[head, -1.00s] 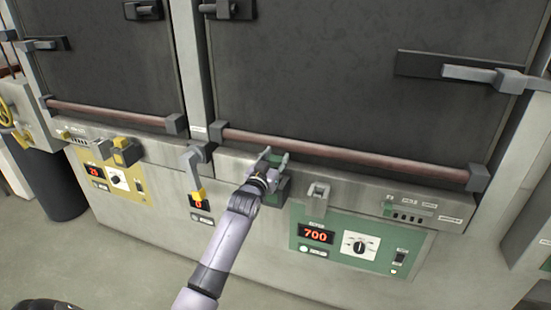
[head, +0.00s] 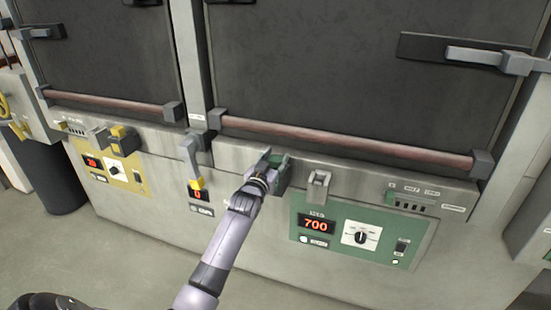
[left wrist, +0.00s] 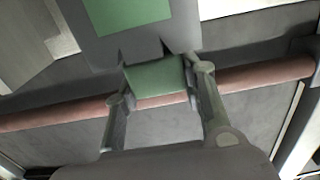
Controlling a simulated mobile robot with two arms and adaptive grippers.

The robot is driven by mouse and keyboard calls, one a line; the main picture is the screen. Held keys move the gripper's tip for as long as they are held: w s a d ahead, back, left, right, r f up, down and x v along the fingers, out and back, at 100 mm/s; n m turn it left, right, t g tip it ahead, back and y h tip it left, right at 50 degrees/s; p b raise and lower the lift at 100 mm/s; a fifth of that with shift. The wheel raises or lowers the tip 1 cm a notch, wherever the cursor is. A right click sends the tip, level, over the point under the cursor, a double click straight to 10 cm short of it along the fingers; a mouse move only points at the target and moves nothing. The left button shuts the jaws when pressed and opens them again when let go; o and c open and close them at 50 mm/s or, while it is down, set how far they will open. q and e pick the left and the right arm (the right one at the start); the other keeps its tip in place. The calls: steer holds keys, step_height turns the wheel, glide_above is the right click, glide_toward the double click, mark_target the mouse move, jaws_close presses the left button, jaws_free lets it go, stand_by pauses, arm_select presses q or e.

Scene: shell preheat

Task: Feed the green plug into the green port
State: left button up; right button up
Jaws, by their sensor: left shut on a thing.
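My left gripper (head: 268,170) is at the front ledge of the furnace, under the right-hand door. In the left wrist view a green block, which I take as the green plug (left wrist: 156,78), sits between the two fingers (left wrist: 158,108), and they are shut on it. Its upper end meets a grey housing with a green face (left wrist: 125,14), which looks like the green port. How deep the plug sits in it cannot be told. In the head view green and grey parts (head: 280,162) show at the fingertips, partly hidden by the gripper. My right gripper is not in view.
A grey bracket (head: 319,186) juts out just right of the gripper. Below it is the green control panel (head: 340,244), reading 700. A yellow-tipped grey handle (head: 192,165) and a yellow connector (head: 122,140) are to the left. A reddish bar (head: 340,145) runs above.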

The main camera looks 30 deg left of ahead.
arm_select(q)
steer(key=o, duration=1.3)
steer(key=shift+s+d+f, duration=0.1)
steer(key=shift+s, duration=0.2)
steer(key=v, duration=1.1)
steer(key=shift+s, duration=0.2)
